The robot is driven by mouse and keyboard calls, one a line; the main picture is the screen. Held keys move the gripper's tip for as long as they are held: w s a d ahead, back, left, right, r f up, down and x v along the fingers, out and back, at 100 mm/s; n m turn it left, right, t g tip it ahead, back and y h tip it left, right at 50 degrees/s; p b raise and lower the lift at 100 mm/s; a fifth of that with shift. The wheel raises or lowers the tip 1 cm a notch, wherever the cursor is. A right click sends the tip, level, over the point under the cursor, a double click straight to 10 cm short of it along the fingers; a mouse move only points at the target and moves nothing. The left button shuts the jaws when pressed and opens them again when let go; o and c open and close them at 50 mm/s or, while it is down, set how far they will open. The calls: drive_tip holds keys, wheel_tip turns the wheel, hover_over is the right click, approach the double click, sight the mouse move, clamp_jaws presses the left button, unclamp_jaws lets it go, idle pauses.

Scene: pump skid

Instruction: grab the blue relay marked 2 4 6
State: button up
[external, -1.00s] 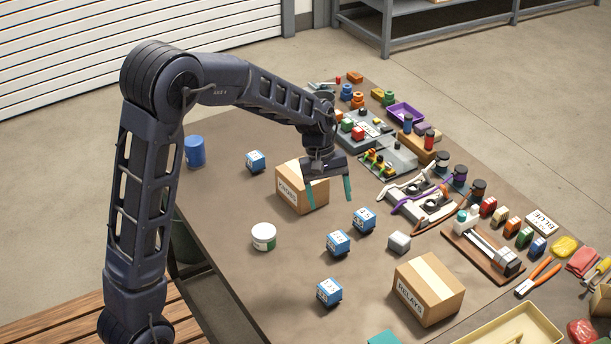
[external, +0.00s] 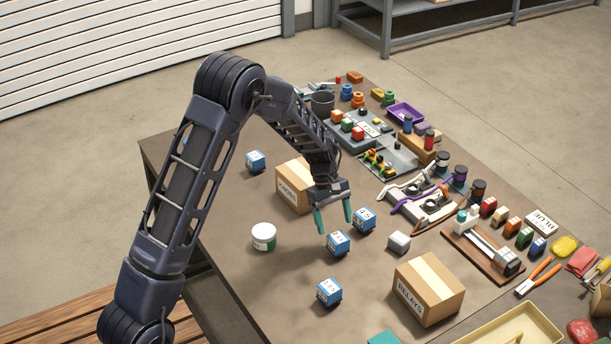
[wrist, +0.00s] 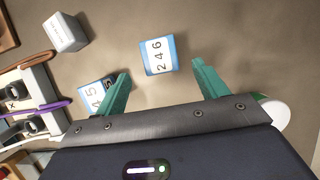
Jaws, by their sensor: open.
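The blue relay marked 2 4 6 (wrist: 157,57) lies on the table, label up, just beyond and between my fingertips in the wrist view. By its place among its neighbours, it is the middle blue relay (external: 338,244) in the external view. My gripper (external: 335,227) is open and empty, pointing down above the table close to this relay. In the wrist view, the green fingers of my gripper (wrist: 160,72) are spread wide. A second blue relay (wrist: 94,93), its label partly showing 4 and 5, is partly hidden by the left finger.
The second relay also shows in the external view (external: 364,220). Other blue relays stand in front (external: 329,292) and behind (external: 255,161). A white tub (external: 264,237), a grey block (external: 399,242), a box marked RELAYS (external: 438,283) and another cardboard box (external: 291,188) stand around.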

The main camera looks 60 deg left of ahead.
sight(338, 236)
drive_tip(key=shift+d+x, duration=0.2)
drive_tip(key=shift+x, duration=1.8)
drive_tip(key=shift+d+x, duration=0.15)
drive_tip(key=shift+x, duration=1.85)
drive_tip(key=shift+r, duration=0.2)
drive_tip(key=c, duration=1.1)
drive_tip(key=shift+c, duration=0.2)
